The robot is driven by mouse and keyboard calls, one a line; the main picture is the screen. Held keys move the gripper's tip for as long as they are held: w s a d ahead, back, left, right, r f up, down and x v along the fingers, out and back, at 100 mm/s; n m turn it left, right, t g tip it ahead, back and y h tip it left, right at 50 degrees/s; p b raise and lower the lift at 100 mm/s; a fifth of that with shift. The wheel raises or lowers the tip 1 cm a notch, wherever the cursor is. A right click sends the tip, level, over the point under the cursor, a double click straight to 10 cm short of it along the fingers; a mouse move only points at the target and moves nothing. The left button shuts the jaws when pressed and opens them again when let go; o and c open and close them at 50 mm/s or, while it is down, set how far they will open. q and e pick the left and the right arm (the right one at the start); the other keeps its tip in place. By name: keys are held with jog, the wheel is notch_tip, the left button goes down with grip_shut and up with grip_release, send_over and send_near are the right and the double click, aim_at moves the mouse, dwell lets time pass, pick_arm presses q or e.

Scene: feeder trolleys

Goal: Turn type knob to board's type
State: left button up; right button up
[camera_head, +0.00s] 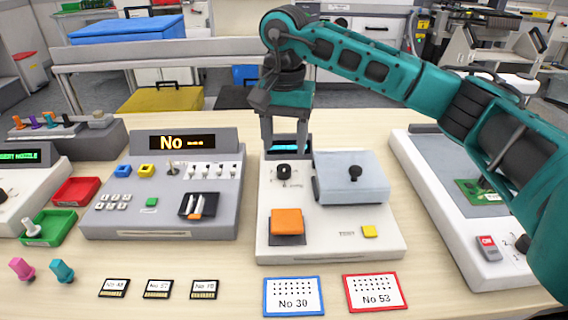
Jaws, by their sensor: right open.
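A black knob (284,171) with small markings around it sits on the white tester (330,245) in the middle of the table. My right gripper (285,148) points down just above and behind this knob, open, with its two fingers apart and nothing seen between them. The fingers partly cover the tester's small cyan display, so I cannot read it. The knob's setting is too small to read. A green board (484,192) lies on the white machine (432,195) at the right, partly hidden by my right arm. Its type cannot be read. My left gripper is not in view.
The tester also bears a grey lid (350,185) with a black knob, an orange block (287,222) and a yellow button (369,231). A grey console (160,215) showing "No" stands to its left. Cards "No 30" (293,297) and "No 53" (376,292) lie in front.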

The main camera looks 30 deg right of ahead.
aim_at(284, 167)
notch_tip(284, 167, down, 5)
jog(key=shift+f+b, duration=0.15)
jog(key=shift+b, duration=0.2)
grip_shut()
dwell(0.4)
